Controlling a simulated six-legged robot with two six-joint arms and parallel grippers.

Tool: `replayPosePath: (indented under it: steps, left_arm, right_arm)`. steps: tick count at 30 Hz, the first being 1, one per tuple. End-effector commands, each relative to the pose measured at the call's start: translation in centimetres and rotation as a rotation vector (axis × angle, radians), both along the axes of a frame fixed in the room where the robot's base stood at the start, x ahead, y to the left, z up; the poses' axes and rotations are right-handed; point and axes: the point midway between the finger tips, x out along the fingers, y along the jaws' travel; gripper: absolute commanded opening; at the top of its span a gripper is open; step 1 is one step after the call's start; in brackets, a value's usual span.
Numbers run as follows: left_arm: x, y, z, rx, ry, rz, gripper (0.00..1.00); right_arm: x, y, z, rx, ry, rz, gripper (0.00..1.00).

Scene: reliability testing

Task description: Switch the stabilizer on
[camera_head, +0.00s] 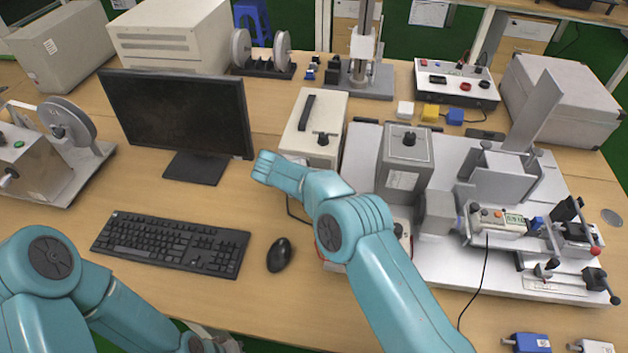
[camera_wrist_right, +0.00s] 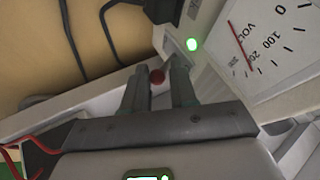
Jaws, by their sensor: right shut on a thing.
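In the right wrist view, a pale device panel (camera_wrist_right: 215,60) carries a VOLT dial (camera_wrist_right: 270,45) and a lit green lamp (camera_wrist_right: 192,44). My right gripper (camera_wrist_right: 157,78) is at this panel, its two dark fingers close together around a small round red part (camera_wrist_right: 157,76). The contact at the fingertips is partly hidden. In the head view, my right arm reaches in front of a cream box with a black top handle (camera_head: 328,125); my arm hides its lower front and the right gripper. My left arm is at the bottom left, its fingers out of view.
A black monitor (camera_head: 178,110), keyboard (camera_head: 170,243) and mouse (camera_head: 279,255) are on the desk left of my right arm. A white plate (camera_head: 465,275) with test equipment fills the right side. Black cables (camera_wrist_right: 70,40) run near the panel. Bare desk shows around the mouse.

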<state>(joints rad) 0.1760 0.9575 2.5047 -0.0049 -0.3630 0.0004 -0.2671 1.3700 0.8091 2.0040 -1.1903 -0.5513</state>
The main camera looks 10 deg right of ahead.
Motion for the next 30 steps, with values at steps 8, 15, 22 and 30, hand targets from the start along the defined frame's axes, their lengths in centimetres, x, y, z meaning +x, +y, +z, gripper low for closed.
replayPosePath:
  steps: [8, 15, 22, 30]
  left_arm:
    - [0.0, 0.0, 0.5, 0.0, 0.0, 0.0, 0.0]
    - [0.0, 0.0, 0.49, 0.0, 0.0, 0.0, 0.0]
    - [0.0, 0.0, 0.49, 0.0, 0.0, 0.0, 0.0]
    - [0.0, 0.0, 0.5, 0.0, 0.0, 0.0, 0.0]
  right_arm:
    - [0.14, -0.27, 0.0, 0.016, 0.044, -0.001, 0.0]
    - [0.14, -0.31, -0.01, 0.016, 0.046, 0.0, 0.0]
    - [0.14, -0.31, 0.04, 0.015, 0.045, -0.001, 0.53]
    - [0.27, -0.27, 0.2, 0.015, 0.04, 0.001, 0.53]
